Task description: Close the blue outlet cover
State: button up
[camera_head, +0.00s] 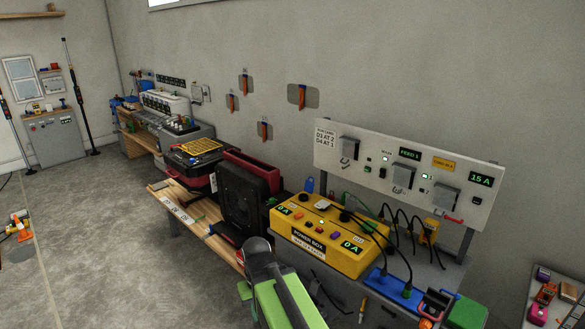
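I cannot single out a blue outlet cover with certainty. A blue outlet strip (380,279) with dark plugs in it lies on the bench right of the yellow power box (325,255). Whether it has a cover, open or shut, is too small to tell. A white wall panel (330,160) above carries grey covers, including one at left (348,146), one in the middle (403,175) and one at right (447,196); none looks blue. My green and grey arm shows at the bottom centre, in front of the bench. My gripper is not in view.
Black cables hang from the panel to the bench. A black fan-like unit (243,200) and a red case (253,172) stand left of the power box. A green block (467,312) is at the bench's right end. Open concrete floor (110,240) lies at left.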

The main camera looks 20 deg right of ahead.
aim_at(309, 185)
jog(key=u, duration=0.1)
jog(key=i, duration=0.9)
jog(key=z, duration=0.6)
jog(key=i, duration=0.65)
jog(key=z, duration=0.5)
